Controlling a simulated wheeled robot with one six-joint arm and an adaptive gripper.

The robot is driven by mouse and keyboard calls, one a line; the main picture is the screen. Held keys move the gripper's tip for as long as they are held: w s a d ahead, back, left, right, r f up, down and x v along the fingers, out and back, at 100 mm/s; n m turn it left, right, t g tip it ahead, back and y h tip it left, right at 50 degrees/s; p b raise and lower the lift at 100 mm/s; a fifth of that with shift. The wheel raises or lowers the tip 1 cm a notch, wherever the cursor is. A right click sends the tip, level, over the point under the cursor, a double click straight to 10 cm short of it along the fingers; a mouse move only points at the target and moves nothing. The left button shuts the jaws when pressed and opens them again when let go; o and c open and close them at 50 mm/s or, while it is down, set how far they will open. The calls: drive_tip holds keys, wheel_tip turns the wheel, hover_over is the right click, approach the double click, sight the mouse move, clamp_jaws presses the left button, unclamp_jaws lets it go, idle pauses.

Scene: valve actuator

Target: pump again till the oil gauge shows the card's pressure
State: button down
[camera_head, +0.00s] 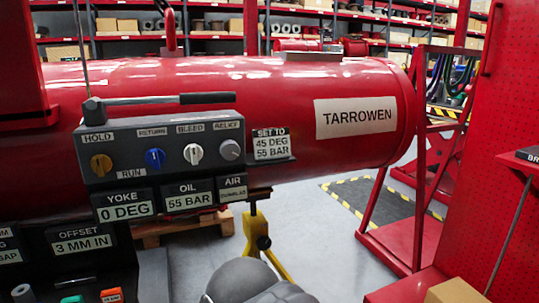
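The oil gauge (189,197) on the grey control box (170,140) reads 55 BAR. The set card (271,145) at the box's right end reads 45 DEG and 55 BAR. The pump lever (150,99) lies nearly level along the top of the box, its dark grip (208,98) to the right. Nothing holds the lever. The yoke display (125,206) reads 0 DEG. An air display (232,188) has small text I cannot read for sure. My gripper is not in view; a dark grey part at the bottom middle looks like my arm.
The box carries a brass knob (101,165), a blue knob (155,158), a white knob (193,153) and a grey knob (229,149). The large red TARROWEN cylinder (300,90) is behind. A yellow stand (256,232) is below it. Red panels flank the right side.

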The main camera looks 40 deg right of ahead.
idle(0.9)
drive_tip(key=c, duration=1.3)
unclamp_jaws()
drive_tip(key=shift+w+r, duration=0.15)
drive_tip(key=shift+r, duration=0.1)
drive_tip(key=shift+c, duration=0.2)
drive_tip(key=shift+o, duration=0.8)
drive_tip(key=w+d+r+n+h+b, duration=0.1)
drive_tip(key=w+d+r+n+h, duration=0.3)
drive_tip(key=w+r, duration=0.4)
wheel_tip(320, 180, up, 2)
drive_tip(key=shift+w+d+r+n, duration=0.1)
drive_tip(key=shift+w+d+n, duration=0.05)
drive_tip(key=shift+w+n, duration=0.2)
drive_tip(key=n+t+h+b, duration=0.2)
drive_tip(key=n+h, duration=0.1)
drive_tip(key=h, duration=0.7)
approach(204, 97)
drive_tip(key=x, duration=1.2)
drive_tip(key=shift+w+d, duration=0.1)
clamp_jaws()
